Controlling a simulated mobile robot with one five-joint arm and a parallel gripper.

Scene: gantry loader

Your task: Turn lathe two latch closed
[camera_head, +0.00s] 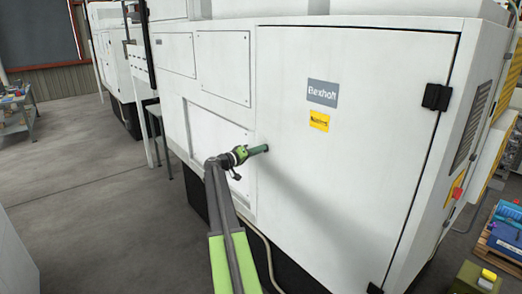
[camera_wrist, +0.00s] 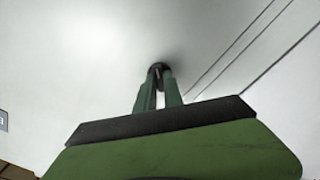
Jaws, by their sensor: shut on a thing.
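My gripper (camera_head: 265,149) reaches to the white lathe's front, at the left edge of the large door (camera_head: 350,110). In the wrist view my gripper (camera_wrist: 160,92) has its two green fingers shut on the latch (camera_wrist: 157,68), a small dark, rounded part on the white panel. The fingers hide most of the latch, so its turn angle cannot be told. In the head view the latch is hidden behind the fingers. The door looks flush with the lathe body.
Black hinges (camera_head: 436,97) are on the door's right edge. A yellow label (camera_head: 319,121) is on the door. Another white machine (camera_head: 112,60) stands at the back left. A cart (camera_head: 17,112) stands far left. A pallet with blue items (camera_head: 505,232) is at the right.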

